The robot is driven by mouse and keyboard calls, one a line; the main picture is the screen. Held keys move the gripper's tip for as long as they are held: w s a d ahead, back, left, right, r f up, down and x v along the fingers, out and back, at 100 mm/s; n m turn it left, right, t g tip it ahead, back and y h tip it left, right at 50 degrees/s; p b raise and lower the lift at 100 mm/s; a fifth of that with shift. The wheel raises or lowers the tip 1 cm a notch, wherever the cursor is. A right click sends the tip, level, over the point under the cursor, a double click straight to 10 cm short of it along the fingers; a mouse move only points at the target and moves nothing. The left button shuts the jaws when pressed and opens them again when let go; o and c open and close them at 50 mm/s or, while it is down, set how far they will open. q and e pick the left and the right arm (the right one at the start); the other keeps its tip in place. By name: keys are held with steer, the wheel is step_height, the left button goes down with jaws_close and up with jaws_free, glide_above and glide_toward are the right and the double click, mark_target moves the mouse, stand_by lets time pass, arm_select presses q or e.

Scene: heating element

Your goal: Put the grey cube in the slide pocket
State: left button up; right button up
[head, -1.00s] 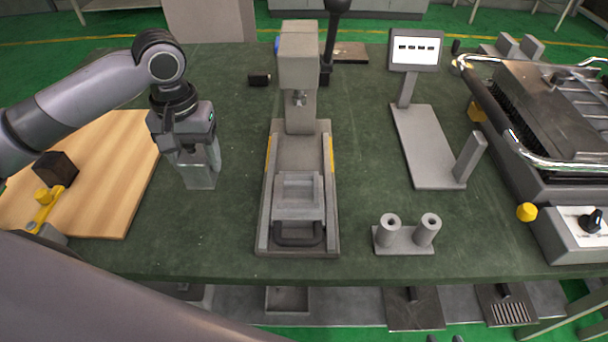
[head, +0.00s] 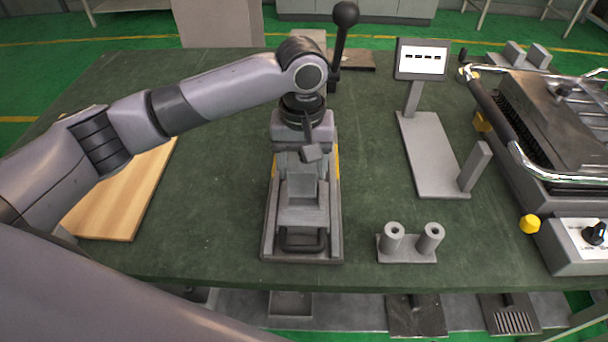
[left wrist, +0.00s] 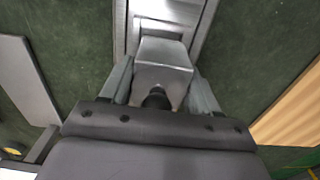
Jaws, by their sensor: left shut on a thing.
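The grey cube (head: 302,186) is held by my left gripper (head: 303,168), which points down over the press. In the left wrist view the cube (left wrist: 163,62) sits between the two fingers of the left gripper (left wrist: 160,88). The slide (head: 302,216) with its pocket lies on the press base, with a dark handle loop at its near end. The cube appears over the slide's far part. The pocket's inside is hidden behind the cube and gripper, so I cannot tell whether they touch. My right gripper is not in view.
The press (head: 270,225) is mostly covered by my left arm; its black-knobbed lever (head: 343,45) stands close behind the wrist. A two-post holder (head: 408,250), a display stand (head: 430,150) and a grill machine (head: 555,120) are to the right. A wooden board (head: 122,200) lies left.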

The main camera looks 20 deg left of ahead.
mark_target(304, 179)
arm_select(q)
steer(key=shift+d+f, duration=0.15)
steer(key=shift+f, duration=1.55)
steer(key=o, duration=1.6)
steer(key=shift+f, duration=0.15)
steer(key=shift+c, duration=0.2)
step_height(304, 179, up, 8)
steer(key=shift+f, duration=0.1)
